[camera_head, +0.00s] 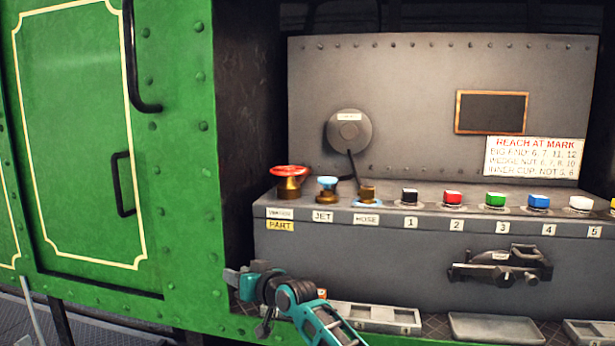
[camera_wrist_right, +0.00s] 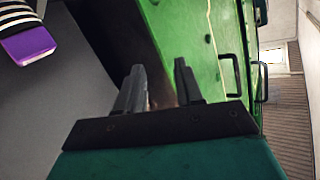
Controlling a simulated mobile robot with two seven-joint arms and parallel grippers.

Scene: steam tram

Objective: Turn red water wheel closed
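The red wheel (camera_head: 290,171) sits on a brass valve at the left end of the grey console in the head view. Its opening state cannot be read. My right gripper (camera_head: 234,276) is below and left of it, in front of the green wall's edge, apart from the wheel. In the right wrist view its two fingers (camera_wrist_right: 160,88) stand apart with nothing held between them. The wheel is not seen in that view. My left gripper is not in view.
A blue wheel (camera_head: 327,183) stands just right of the red one, then a hose valve (camera_head: 367,194) and several coloured buttons. The riveted green wall (camera_head: 175,150) bounds the left. Grey trays (camera_head: 495,328) lie below the console. The wrist view shows a purple block (camera_wrist_right: 28,45).

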